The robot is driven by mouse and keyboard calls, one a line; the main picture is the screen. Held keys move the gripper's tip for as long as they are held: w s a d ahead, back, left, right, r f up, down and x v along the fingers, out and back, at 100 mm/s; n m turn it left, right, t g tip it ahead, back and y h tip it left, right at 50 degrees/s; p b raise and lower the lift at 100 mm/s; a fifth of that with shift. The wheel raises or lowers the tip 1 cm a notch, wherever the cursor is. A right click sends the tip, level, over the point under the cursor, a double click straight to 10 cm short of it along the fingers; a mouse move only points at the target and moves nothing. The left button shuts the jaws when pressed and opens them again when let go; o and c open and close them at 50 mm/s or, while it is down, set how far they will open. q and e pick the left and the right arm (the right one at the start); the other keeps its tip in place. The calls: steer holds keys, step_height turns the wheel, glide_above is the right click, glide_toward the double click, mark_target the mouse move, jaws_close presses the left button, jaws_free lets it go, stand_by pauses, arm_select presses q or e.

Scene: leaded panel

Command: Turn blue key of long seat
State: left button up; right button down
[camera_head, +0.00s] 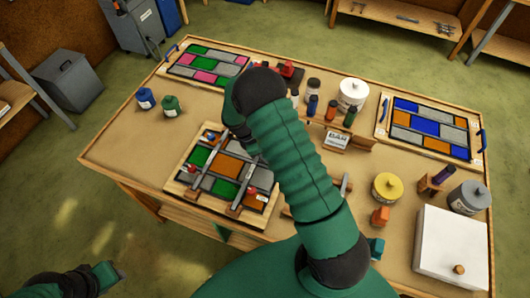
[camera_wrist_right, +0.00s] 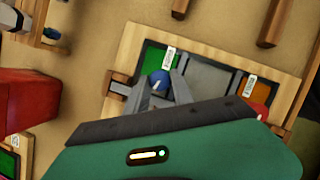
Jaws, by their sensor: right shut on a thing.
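The leaded panel (camera_head: 215,180), with green, orange and grey panes in a wooden frame, lies on the table; metal bars cross it. A blue key (camera_head: 211,135) is at its upper edge. In the right wrist view the blue key (camera_wrist_right: 160,78) sits between the grey fingers of my right gripper (camera_wrist_right: 162,86), which is shut on it. A red key (camera_head: 248,190) is at the panel's lower right; a red part also shows in the wrist view (camera_wrist_right: 256,108). My right arm hides its gripper in the head view. My left gripper (camera_head: 118,272) is low at the left, away from the table; its jaws are unclear.
Other panels lie at the back left (camera_head: 205,64) and right (camera_head: 430,128). Blue (camera_head: 145,98) and green (camera_head: 170,106) bottles stand left. A yellow-topped can (camera_head: 387,187) and white box (camera_head: 452,247) stand right. Bare table lies left of the panel.

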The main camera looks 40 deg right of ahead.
steer(key=shift+d+r, duration=0.1)
steer(key=shift+d, duration=0.05)
steer(key=c, duration=1.4)
jaws_free()
steer(key=o, duration=0.3)
steer(key=b+v, duration=0.2)
steer(key=v, duration=1.4)
steer(key=shift+w+r, duration=0.2)
steer(key=shift+r, duration=0.05)
